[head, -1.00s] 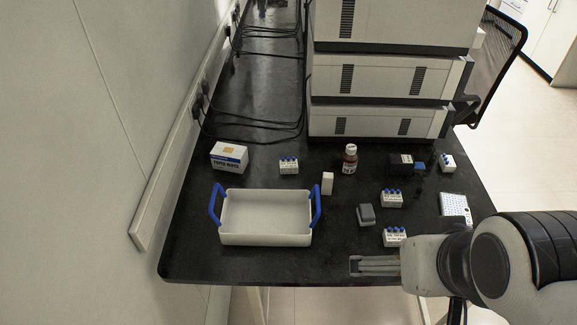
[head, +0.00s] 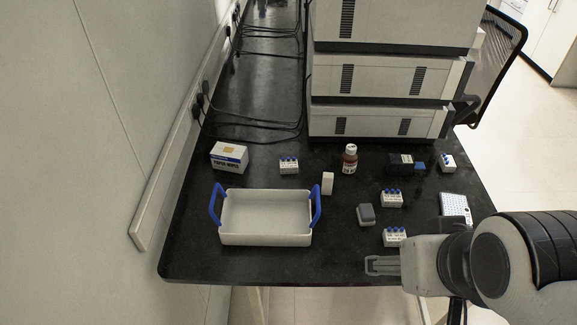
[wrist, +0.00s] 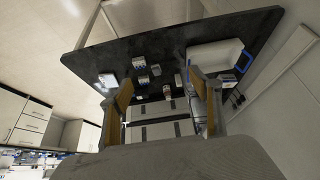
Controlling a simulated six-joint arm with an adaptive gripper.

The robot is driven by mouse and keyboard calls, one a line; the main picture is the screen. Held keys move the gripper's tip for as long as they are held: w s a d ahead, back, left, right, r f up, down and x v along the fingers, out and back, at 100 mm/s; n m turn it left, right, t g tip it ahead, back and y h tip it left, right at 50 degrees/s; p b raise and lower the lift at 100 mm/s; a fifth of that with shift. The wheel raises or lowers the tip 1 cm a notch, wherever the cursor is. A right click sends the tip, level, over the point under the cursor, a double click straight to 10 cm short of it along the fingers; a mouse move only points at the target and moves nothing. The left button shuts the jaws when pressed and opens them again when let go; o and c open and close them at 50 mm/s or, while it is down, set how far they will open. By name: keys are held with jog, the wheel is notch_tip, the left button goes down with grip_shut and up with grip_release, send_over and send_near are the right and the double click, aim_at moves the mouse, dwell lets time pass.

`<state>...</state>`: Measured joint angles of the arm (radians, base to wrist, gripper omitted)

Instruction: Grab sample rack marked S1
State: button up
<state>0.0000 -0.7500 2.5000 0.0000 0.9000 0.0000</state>
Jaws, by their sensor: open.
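Several small white sample racks with blue-capped vials stand on the black bench: one at back left (head: 289,167), one at middle right (head: 392,200), one near the front edge (head: 395,239) and one at far right (head: 447,164). Their labels are too small to read, so I cannot tell which is S1. My gripper (head: 372,265) is open and empty at the bench's front edge, just in front of and left of the nearest rack. In the wrist view, my gripper's two fingers (wrist: 162,88) are spread, with racks (wrist: 138,62) beyond them.
A white tray with blue handles (head: 265,239) stands front left. A grey-topped block (head: 366,215), white block (head: 327,184), brown bottle (head: 349,160), wipes box (head: 229,157), dark box (head: 402,165) and well plate (head: 455,206) stand around. Stacked instruments (head: 385,75) fill the back.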

jog(key=w+a+f+t+y, duration=0.1)
jog(key=w+a, duration=0.3)
jog(key=w, duration=0.7)
jog(key=w+a+f+t, duration=0.1)
jog(key=w+a+f, duration=0.15)
jog(key=w, duration=0.75)
jog(key=w+a+f+t+y, duration=0.1)
jog(key=w+a, duration=0.3)
jog(key=w, duration=0.7)
jog(key=w+a+f+t+h, duration=0.1)
jog(key=w+a+f, duration=0.2)
jog(key=w+f, duration=0.45)
jog(key=w+a+f+t, duration=0.2)
jog(key=w+a+f, duration=0.2)
jog(key=w+f, duration=0.3)
jog(key=h, duration=0.1)
send_near(288, 162)
jog(key=shift+w+f+t, duration=0.3)
jog(key=shift+w+f, duration=0.1)
jog(key=shift+w, duration=0.25)
jog(key=shift+f, duration=0.35)
jog(key=shift+w, duration=0.15)
jog(key=shift+x, duration=1.2)
